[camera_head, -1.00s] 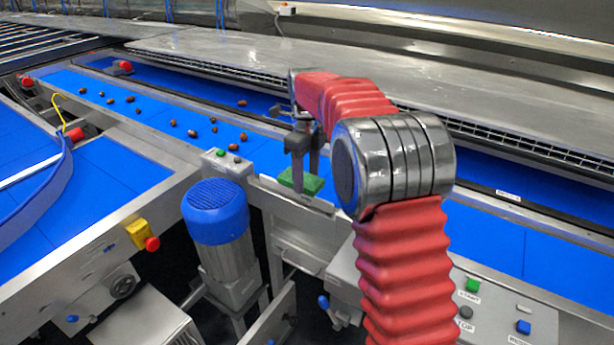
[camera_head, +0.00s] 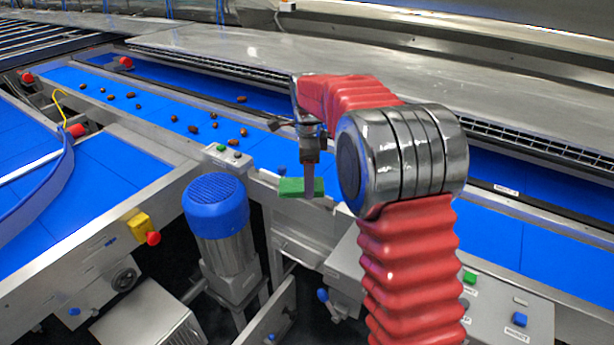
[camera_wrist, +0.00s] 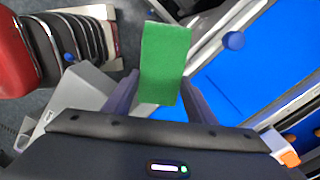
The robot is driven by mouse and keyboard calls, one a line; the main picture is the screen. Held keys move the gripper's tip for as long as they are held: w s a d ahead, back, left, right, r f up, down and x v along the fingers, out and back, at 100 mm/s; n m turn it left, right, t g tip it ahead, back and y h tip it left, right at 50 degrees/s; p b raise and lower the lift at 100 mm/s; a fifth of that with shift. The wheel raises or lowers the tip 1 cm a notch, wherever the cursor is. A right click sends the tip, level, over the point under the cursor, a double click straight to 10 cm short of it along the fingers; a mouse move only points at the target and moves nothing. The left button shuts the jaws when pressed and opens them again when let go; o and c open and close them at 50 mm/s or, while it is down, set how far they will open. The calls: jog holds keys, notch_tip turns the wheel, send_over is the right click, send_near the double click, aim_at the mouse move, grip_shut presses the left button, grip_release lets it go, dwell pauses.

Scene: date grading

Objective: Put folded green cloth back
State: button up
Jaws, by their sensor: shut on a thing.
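The folded green cloth (camera_head: 291,187) is a small flat green block. My gripper (camera_head: 311,184) is shut on it and holds it near the front rail of the blue conveyor, by the grey post beside the motor. In the wrist view the cloth (camera_wrist: 165,62) sticks out lengthwise from between the two dark fingers (camera_wrist: 160,98). Its near end lies between the fingers. I cannot tell from the head view how far it is above the rail.
The blue conveyor (camera_head: 170,117) carries several brown dates (camera_head: 193,129). A blue-capped motor (camera_head: 216,210) stands left of the cloth. A control panel (camera_head: 490,310) with green and blue buttons lies at the lower right. A yellow box with a red button (camera_head: 140,228) is at the left.

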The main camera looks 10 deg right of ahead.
jog(key=n, duration=0.1)
jog(key=s+n, duration=0.1)
jog(key=n, duration=0.1)
jog(key=f+n, duration=0.1)
jog(key=n, duration=0.1)
jog(key=shift+s, duration=0.3)
jog(key=n, duration=0.1)
jog(key=s+n, duration=0.1)
jog(key=n, duration=0.1)
jog(key=f+n, duration=0.1)
jog(key=n, duration=0.1)
jog(key=shift+s, duration=0.3)
jog(key=s+n, duration=0.1)
jog(key=n, duration=0.2)
jog(key=s+f+n, duration=0.1)
jog(key=n, duration=0.2)
jog(key=s+n, duration=0.1)
jog(key=n, duration=0.3)
jog(key=shift+s+f, duration=0.1)
jog(key=shift+f, duration=0.3)
